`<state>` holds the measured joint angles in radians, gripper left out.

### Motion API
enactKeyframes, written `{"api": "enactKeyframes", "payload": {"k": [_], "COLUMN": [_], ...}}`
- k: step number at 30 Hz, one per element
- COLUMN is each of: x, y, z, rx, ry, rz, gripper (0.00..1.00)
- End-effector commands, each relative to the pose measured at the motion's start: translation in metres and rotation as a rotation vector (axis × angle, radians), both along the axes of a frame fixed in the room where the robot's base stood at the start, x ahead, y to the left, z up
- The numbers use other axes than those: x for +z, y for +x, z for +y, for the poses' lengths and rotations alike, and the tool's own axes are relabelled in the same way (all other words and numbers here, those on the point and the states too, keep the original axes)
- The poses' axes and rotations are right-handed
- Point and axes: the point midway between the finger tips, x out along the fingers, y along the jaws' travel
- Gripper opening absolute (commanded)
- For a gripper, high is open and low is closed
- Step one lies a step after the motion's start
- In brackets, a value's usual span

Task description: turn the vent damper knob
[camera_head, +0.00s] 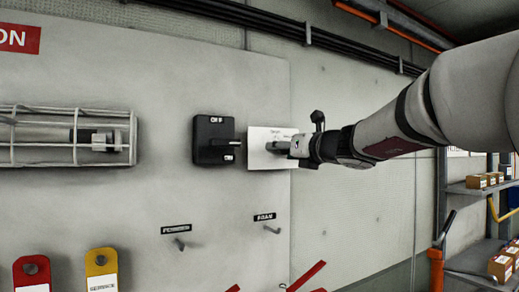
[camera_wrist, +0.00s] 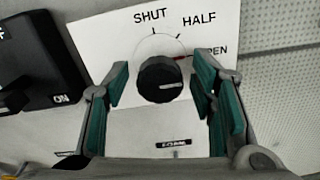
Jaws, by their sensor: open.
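The vent damper knob (camera_wrist: 160,80) is round, black and ribbed. It sits on a white plate (camera_wrist: 100,32) marked SHUT, HALF and, partly hidden by a finger, OPEN. A pale pointer line on the knob faces right and slightly down in the wrist view; a red mark lies near the OPEN label. My gripper (camera_wrist: 160,104) is open, with one green-padded finger on each side of the knob and visible gaps between. In the head view my gripper (camera_head: 284,147) reaches the white plate (camera_head: 262,136) from the right and hides most of the knob.
A black ON/OFF switch box (camera_head: 213,140) is just left of the plate. Two labelled pegs (camera_head: 180,244) stick out below. A caged lamp (camera_head: 70,137) and red and yellow tags (camera_head: 101,268) are farther left. Shelves with boxes (camera_head: 485,181) stand at the right.

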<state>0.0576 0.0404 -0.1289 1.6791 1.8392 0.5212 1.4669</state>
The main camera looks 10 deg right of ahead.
Motion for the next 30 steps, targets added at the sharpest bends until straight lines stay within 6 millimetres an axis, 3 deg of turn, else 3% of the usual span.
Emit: {"api": "enactKeyframes", "payload": {"k": [9,15,30], "x": [0.0003,0.0002,-0.0017], "y": [0.0018,0.0017,0.0029], "z": [0.0006,0.0005,0.0001], "rx": [0.000,0.000,0.000], "ry": [-0.001,0.000,-0.102], "rz": [-0.001,0.000,-0.034], "gripper": [0.49,0.03,0.02]}}
